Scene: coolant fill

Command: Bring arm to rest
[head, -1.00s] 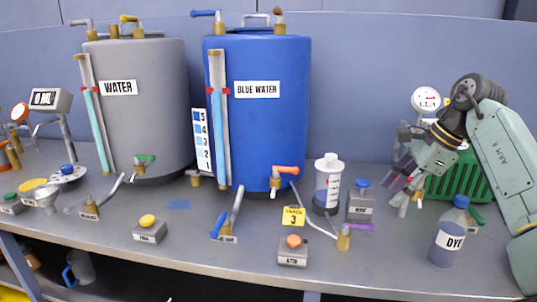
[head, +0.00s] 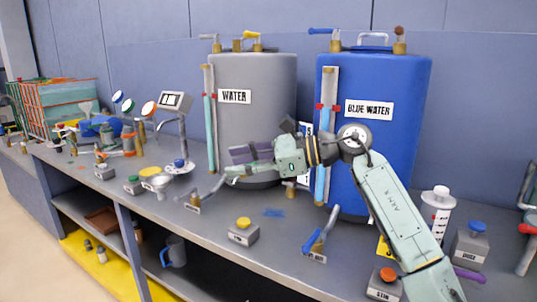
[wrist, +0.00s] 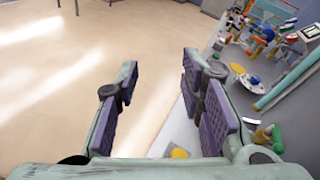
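My gripper (head: 238,153) is in the air in front of the grey tank marked WATER (head: 275,120), with its fingers pointing left.
Open floor (wrist: 70,50) lies beyond the bench edge.

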